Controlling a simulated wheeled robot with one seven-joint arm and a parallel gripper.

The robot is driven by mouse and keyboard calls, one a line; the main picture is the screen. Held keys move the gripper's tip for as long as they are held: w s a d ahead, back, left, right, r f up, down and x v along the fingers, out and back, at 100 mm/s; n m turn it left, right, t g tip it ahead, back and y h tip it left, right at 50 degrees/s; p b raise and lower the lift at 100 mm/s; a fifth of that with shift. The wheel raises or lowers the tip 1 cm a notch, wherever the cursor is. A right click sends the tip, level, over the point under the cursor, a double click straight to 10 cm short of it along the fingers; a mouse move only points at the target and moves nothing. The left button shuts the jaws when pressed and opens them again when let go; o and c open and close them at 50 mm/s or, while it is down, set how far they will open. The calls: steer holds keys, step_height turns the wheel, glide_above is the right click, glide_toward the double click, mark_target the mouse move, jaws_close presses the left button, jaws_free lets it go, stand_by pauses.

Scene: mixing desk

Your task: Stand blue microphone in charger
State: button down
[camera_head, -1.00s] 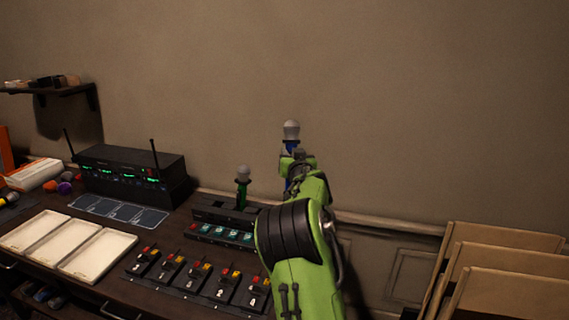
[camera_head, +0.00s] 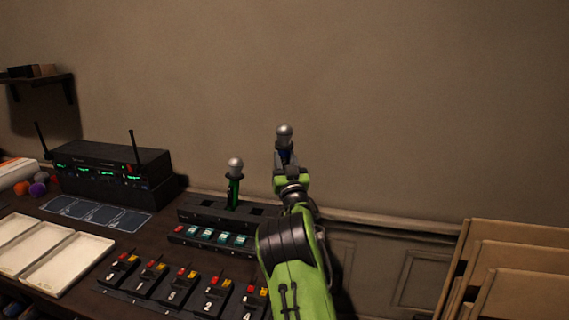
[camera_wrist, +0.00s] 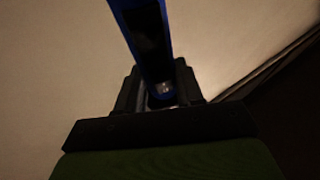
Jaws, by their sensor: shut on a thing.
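The blue microphone (camera_head: 284,137) is upright with its grey ball head on top, in the head view above the right of the desk. My gripper (camera_head: 285,158) is shut on its body and hides most of it. The wrist view shows the blue microphone's handle (camera_wrist: 144,40) between the jaws of my gripper (camera_wrist: 160,92). The charger (camera_head: 215,212) is a black block on the desk, left of and below my gripper. A green microphone (camera_head: 235,184) stands in it. Dark empty slots show beside the green one. The blue microphone is apart from the charger.
A black receiver with antennas (camera_head: 110,165) stands behind left. Several small packs with red and yellow tops (camera_head: 170,280) line the front. White trays (camera_head: 70,260) lie at left. Wooden panels (camera_head: 520,260) stand at right. The wall is close behind.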

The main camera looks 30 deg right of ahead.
step_height(320, 180, down, 5)
steer(key=b, duration=0.2)
steer(key=shift+b, duration=0.3)
steer(key=shift+f+b, duration=0.55)
steer(key=shift+b, duration=0.15)
steer(key=shift+r, duration=0.1)
steer(key=shift+s+b, duration=0.1)
steer(key=shift+b, duration=0.7)
stand_by(0.6)
steer(key=shift+f+b, duration=0.9)
steer(key=shift+f, duration=2.5)
